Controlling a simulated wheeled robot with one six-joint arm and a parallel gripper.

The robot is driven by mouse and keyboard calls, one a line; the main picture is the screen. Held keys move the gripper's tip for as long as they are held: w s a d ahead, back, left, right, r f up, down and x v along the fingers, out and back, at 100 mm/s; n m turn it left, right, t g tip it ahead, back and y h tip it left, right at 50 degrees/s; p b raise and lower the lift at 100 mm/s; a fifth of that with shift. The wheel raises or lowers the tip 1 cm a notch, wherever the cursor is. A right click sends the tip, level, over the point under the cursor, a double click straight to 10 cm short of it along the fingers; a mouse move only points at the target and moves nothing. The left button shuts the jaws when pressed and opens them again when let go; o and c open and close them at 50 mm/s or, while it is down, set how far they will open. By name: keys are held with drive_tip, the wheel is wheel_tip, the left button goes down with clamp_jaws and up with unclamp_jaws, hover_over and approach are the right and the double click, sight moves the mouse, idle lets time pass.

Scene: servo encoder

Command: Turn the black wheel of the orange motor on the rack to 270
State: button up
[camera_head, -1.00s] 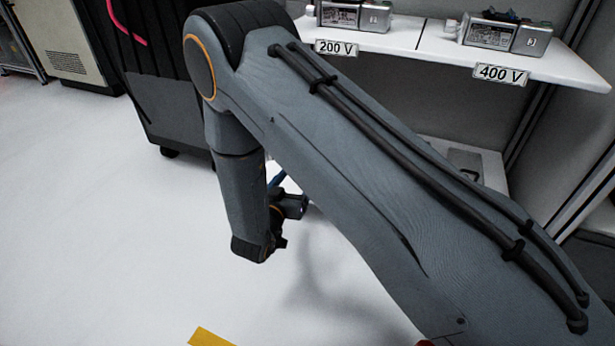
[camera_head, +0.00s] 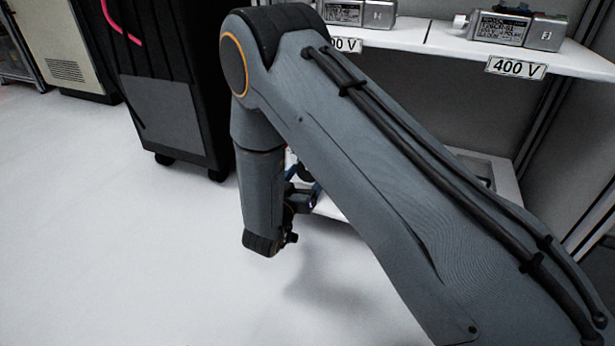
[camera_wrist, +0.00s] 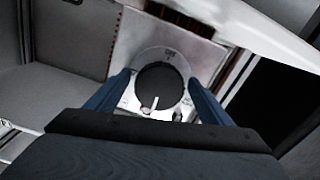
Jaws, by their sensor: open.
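In the wrist view a round black wheel (camera_wrist: 157,86) sits in the middle of a pale grey dial ring (camera_wrist: 176,56) with small marks. A white pointer (camera_wrist: 151,104) shows at its lower edge. My gripper (camera_wrist: 159,78) is open, with one blue finger on each side of the wheel. The fingertips look close to the ring; I cannot tell whether they touch anything. The motor's orange colour does not show. In the head view my arm hides most of the gripper; part of a blue finger (camera_head: 317,189) shows.
In the head view two silver motors, left (camera_head: 360,13) and right (camera_head: 515,28), stand on the white upper shelf (camera_head: 430,43). A 400 V label (camera_head: 516,68) is on its edge. A lower shelf (camera_head: 500,175) is partly hidden. A black cabinet (camera_head: 160,110) stands left; the floor is clear.

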drive_tip(key=shift+c, duration=0.4)
drive_tip(key=c, duration=1)
drive_tip(key=shift+m+p, duration=0.3)
drive_tip(key=shift+p, duration=0.2)
drive_tip(key=m+p, duration=0.3)
drive_tip(key=p, duration=0.1)
drive_tip(key=shift+r+m, duration=0.15)
drive_tip(key=shift+m, duration=0.25)
drive_tip(key=m+p, duration=0.4)
drive_tip(key=p, duration=0.1)
drive_tip(key=m+p, duration=0.4)
drive_tip(key=m, duration=0.1)
drive_tip(key=shift+a+m+p, duration=0.15)
drive_tip(key=shift+m+p, duration=0.25)
drive_tip(key=m+p, duration=0.3)
drive_tip(key=m, duration=0.1)
drive_tip(key=shift+m, duration=0.3)
